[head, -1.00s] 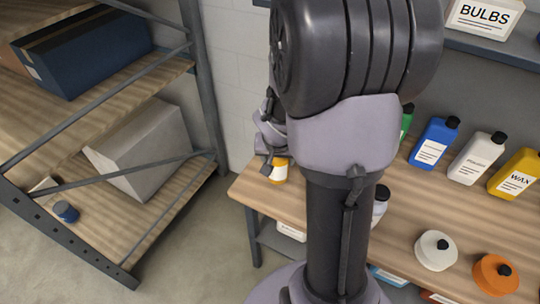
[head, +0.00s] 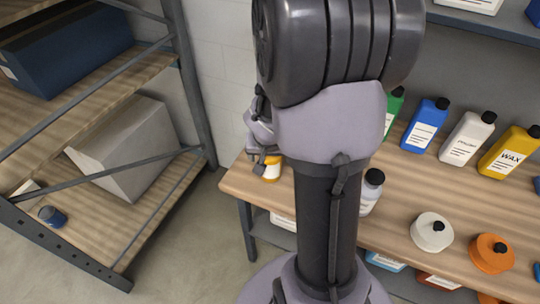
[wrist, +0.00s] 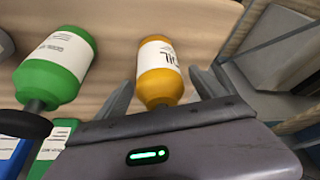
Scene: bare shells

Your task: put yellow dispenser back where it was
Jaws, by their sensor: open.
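The yellow dispenser (wrist: 160,80), with a white label reading partly "OIL", stands on the wooden bench (head: 410,205). In the wrist view it sits between the two spread fingers of my gripper (wrist: 160,92), which is open; I cannot tell whether either finger touches it. In the head view the yellow dispenser (head: 271,170) is at the left end of the bench, with my gripper (head: 263,158) beside and partly over it. My arm hides part of the bench around it.
A green bottle (wrist: 55,70) is left of the dispenser in the wrist view. Blue (head: 426,125), white (head: 467,138) and yellow WAX (head: 509,151) bottles line the bench's back. White (head: 432,232) and orange (head: 491,254) round containers stand in front. A metal rack (head: 190,85) is at left.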

